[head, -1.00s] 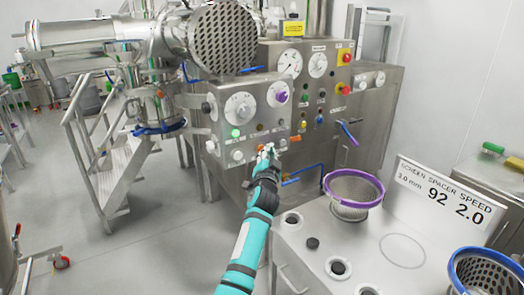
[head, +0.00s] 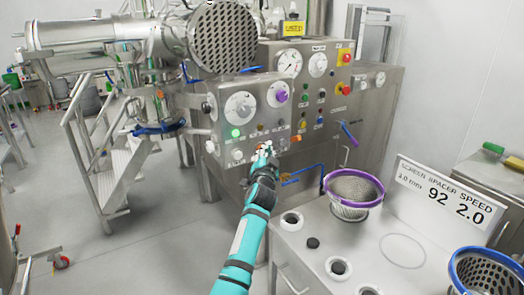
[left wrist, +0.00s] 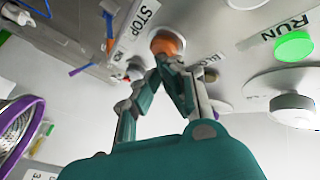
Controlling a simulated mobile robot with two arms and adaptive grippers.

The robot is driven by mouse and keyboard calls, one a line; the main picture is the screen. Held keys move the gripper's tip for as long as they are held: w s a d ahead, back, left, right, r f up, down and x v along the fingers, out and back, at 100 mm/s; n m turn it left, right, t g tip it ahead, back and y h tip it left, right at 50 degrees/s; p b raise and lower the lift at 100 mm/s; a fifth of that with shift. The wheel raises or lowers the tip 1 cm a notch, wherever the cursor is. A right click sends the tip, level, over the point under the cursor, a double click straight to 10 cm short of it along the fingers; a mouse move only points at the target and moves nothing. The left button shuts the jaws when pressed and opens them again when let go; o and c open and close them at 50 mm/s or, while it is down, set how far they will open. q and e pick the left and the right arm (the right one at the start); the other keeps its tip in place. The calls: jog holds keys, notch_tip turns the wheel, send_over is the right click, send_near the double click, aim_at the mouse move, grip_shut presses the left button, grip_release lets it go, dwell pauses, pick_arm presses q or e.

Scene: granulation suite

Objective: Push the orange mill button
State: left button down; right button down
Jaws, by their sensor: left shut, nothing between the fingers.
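The orange button (left wrist: 167,42) is round and sits on the steel control panel near a STOP label in the left wrist view. My left gripper (head: 264,146) reaches up to the lower part of that panel in the head view. In the left wrist view my left gripper (left wrist: 164,62) is shut and empty, with its tips just below the orange button. I cannot tell whether they touch it. In the head view the gripper covers part of the panel there. My right gripper is not in view.
A green lit button (left wrist: 293,46) by a RUN label and a white knob (left wrist: 293,109) are beside the orange button. A purple-rimmed screen basket (head: 353,188) stands on the counter (head: 300,245) at right. A sign (head: 440,195) stands behind it.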

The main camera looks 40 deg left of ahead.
pick_arm(q)
jog(key=shift+w+a, duration=0.1)
jog(key=shift+a, duration=0.2)
jog(key=shift+d, duration=0.2)
dwell(0.4)
jog(key=shift+s+d, duration=0.35)
jog(key=shift+d, duration=0.3)
jog(key=shift+f, duration=0.1)
jog(key=shift+s+d, duration=0.3)
jog(key=shift+d, duration=0.5)
jog(key=shift+s+d, duration=0.35)
jog(key=shift+d, duration=0.4)
jog(key=shift+s+d, duration=0.3)
jog(key=shift+d, duration=0.5)
